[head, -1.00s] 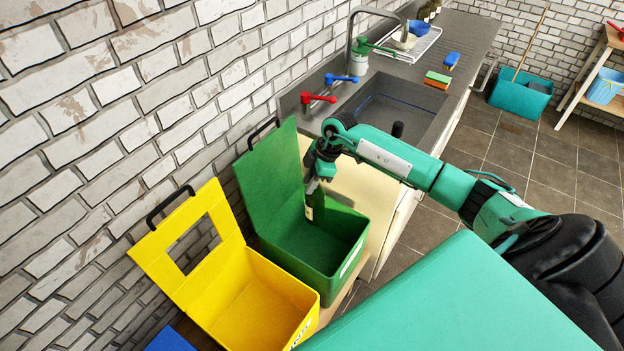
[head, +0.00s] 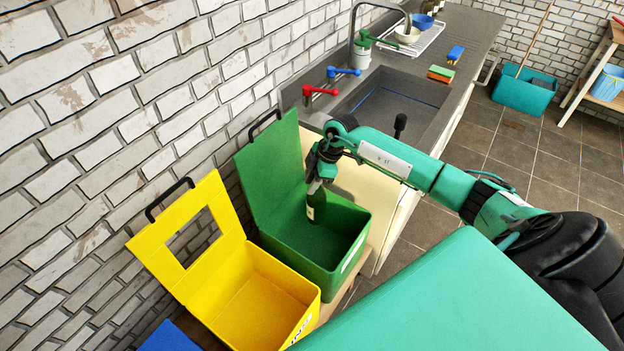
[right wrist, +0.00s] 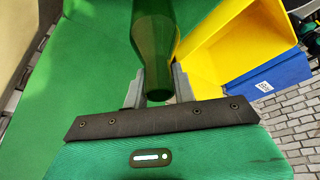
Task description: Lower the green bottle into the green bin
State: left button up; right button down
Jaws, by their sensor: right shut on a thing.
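The green bottle (head: 316,203) hangs upright below my right gripper (head: 318,182), over the open green bin (head: 305,255). Its lower part is at or just inside the bin's opening; I cannot tell its exact depth. In the right wrist view the bottle (right wrist: 155,50) sits between the two grey fingers of the right gripper (right wrist: 158,88), which are shut on it. The bin's green walls (right wrist: 80,70) fill much of that view. The green bin's lid stands open against the brick wall. My left gripper is not in view.
An open yellow bin (head: 262,295) stands beside the green one, with a blue bin (head: 168,338) at the bottom edge. The counter with the sink (head: 395,105) lies behind. The brick wall is close on the left.

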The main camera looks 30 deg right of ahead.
jog(key=b, duration=0.4)
send_over(312, 220)
jog(key=w+d, duration=0.1)
jog(key=w, duration=0.1)
jog(key=shift+d+f, duration=0.15)
jog(key=shift+f, duration=4.3)
jog(key=shift+f+b, duration=0.6)
jog(key=shift+f, duration=1.05)
jog(key=shift+f+b, duration=1.95)
jog(key=shift+f, duration=1.75)
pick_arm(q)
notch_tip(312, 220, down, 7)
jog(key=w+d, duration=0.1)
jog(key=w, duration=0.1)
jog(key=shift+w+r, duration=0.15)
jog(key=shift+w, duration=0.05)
